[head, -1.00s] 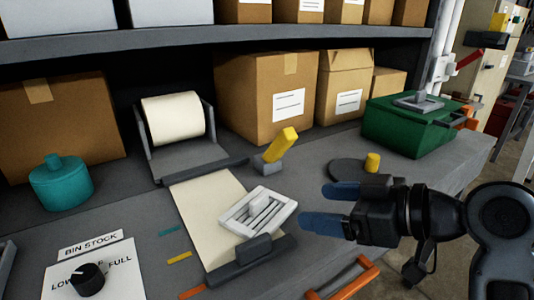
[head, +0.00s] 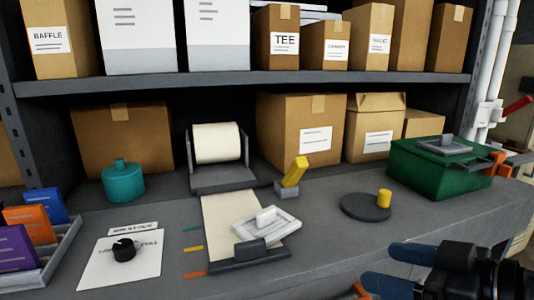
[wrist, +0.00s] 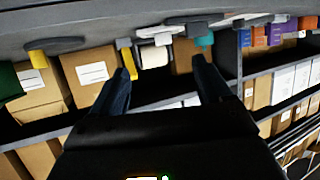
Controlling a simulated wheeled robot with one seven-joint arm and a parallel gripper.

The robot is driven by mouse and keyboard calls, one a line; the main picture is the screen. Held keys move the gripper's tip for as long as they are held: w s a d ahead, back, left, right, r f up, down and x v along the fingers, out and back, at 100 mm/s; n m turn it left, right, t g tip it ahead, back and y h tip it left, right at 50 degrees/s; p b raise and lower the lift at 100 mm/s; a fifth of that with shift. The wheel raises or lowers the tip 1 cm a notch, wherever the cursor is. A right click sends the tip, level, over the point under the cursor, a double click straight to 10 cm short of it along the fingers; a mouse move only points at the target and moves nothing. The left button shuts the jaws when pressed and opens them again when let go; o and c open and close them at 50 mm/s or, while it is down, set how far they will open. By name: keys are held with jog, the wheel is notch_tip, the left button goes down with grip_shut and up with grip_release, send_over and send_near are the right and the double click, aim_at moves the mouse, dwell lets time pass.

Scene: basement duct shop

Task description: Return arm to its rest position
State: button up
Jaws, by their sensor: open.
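My gripper (head: 380,263) is at the lower right of the head view, in front of the workbench edge. Its two blue fingers are apart with nothing between them. In the wrist view, which shows the bench upside down, the open gripper (wrist: 160,66) also holds nothing. My arm runs out of the head view at the lower right corner.
The grey bench (head: 330,230) carries a white vent-like piece (head: 268,226) on a paper strip, a round dark plate (head: 364,208) with a yellow knob, a green box (head: 440,170) and a teal canister (head: 122,181). Cardboard boxes (head: 300,128) stand behind, under a shelf (head: 250,84).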

jog(key=s+d+f+m+t+h, duration=0.35)
jog(key=s+f+m+h, duration=0.35)
jog(key=s+f, duration=0.8)
jog(key=s+r+m+t+h, duration=0.1)
jog(key=s+r, duration=0.1)
jog(key=s, duration=1.6)
jog(key=shift+s+d+r+h, duration=0.15)
jog(key=shift+s+r+h, duration=0.15)
jog(key=shift+s, duration=0.1)
